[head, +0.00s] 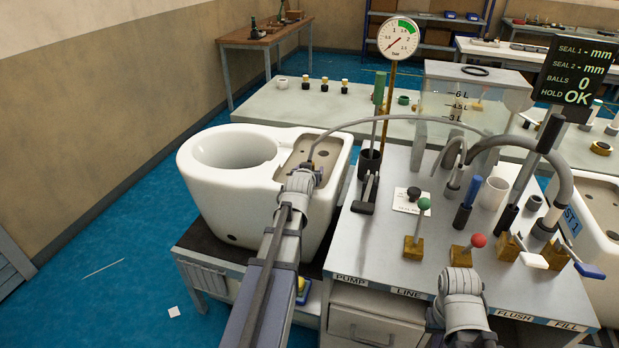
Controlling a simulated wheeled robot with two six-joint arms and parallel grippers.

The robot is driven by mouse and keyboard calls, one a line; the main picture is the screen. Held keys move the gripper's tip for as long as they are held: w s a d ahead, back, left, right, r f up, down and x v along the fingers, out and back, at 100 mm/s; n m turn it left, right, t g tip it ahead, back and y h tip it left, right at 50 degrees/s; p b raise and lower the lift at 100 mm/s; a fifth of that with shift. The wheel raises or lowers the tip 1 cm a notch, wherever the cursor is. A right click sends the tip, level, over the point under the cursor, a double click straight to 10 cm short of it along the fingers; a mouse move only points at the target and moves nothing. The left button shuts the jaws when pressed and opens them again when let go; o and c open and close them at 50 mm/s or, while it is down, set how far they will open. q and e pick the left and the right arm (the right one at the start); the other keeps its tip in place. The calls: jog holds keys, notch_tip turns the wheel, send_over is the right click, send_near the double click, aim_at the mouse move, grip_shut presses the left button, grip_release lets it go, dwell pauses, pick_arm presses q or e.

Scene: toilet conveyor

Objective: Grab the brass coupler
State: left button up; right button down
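My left arm reaches in from the bottom, and its gripper (312,169) is at the recessed deck of the white toilet (215,195). A thin grey hose (400,113) arcs from the bench on the right down to this gripper. The hose's end is hidden at the fingers, so I cannot tell whether they touch or grip it. No brass coupler can be clearly made out. My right arm's wrist (462,300) is low at the bench's front edge; its fingers cannot be made out.
The grey bench (375,250) carries a black cup (369,160), green-knobbed (423,204) and red-knobbed (478,240) levers, and thick curved pipes. A pressure gauge (398,38) stands behind. Small brass-topped pieces (325,84) stand on the far table. Blue floor is open at left.

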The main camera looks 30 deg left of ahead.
pick_arm(q)
grip_shut()
dwell(0.4)
